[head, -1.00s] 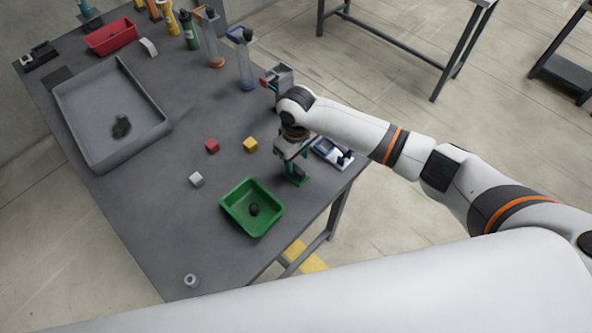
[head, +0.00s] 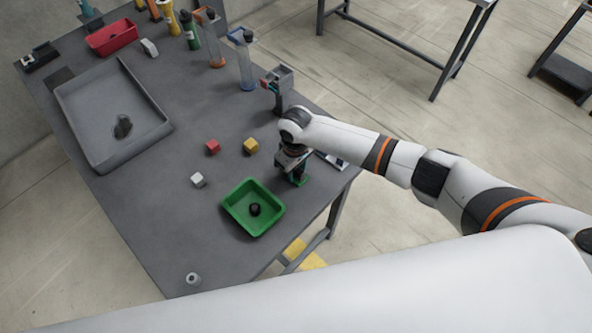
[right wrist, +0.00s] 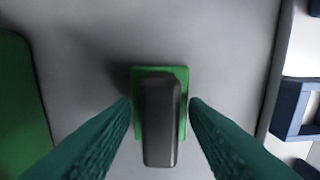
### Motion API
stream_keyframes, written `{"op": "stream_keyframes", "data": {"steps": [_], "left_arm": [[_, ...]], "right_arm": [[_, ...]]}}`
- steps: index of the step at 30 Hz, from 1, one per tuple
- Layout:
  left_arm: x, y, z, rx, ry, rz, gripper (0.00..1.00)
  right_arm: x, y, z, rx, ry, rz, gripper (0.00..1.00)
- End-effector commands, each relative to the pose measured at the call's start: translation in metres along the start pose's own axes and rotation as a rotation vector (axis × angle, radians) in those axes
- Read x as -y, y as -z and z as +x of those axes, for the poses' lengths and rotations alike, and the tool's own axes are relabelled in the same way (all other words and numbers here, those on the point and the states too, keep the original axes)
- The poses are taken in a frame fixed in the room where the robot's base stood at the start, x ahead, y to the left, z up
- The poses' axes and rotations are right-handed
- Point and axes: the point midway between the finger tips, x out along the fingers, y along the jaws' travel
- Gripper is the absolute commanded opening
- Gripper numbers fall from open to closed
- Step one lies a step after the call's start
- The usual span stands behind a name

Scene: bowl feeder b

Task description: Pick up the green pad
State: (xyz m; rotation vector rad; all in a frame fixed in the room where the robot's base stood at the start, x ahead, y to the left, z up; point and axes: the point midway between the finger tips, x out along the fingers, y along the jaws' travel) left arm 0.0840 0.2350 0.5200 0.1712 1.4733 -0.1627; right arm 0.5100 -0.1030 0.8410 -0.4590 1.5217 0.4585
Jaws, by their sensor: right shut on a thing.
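The green pad (right wrist: 183,75) shows in the right wrist view as a flat green square with a dark grey upright block or handle (right wrist: 160,120) on top. My right gripper (right wrist: 160,112) has its two teal fingers on either side of the handle, shut on the pad. In the head view the right gripper (head: 297,180) points down at the table near its right edge, and the green pad (head: 300,183) shows only as a small green patch under it. Whether the pad touches the table is hard to tell. My left gripper is not in view.
A green tray (head: 233,218) with a dark item stands just left of the gripper. Red (head: 212,147), yellow (head: 251,146) and white (head: 198,180) cubes lie farther left. A grey bin (head: 90,88) fills the far left. A blue-and-white device (right wrist: 300,105) lies close on the right.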

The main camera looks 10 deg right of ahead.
Motion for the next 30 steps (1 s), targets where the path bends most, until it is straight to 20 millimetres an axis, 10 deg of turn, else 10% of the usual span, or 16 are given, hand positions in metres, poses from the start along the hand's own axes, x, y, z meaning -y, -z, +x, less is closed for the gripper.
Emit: {"op": "stream_keyframes", "data": {"steps": [18, 29, 30], "left_arm": [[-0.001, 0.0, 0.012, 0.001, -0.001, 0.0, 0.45], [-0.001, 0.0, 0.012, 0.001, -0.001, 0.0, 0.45], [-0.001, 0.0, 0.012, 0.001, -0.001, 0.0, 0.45]], "right_arm": [[0.0, -0.001, -0.089, 0.002, -0.001, 0.0, 0.16], [0.0, 0.0, -0.101, 0.0, 0.0, 0.001, 0.16], [0.0, 0.0, -0.101, 0.0, 0.0, 0.001, 0.39]]}}
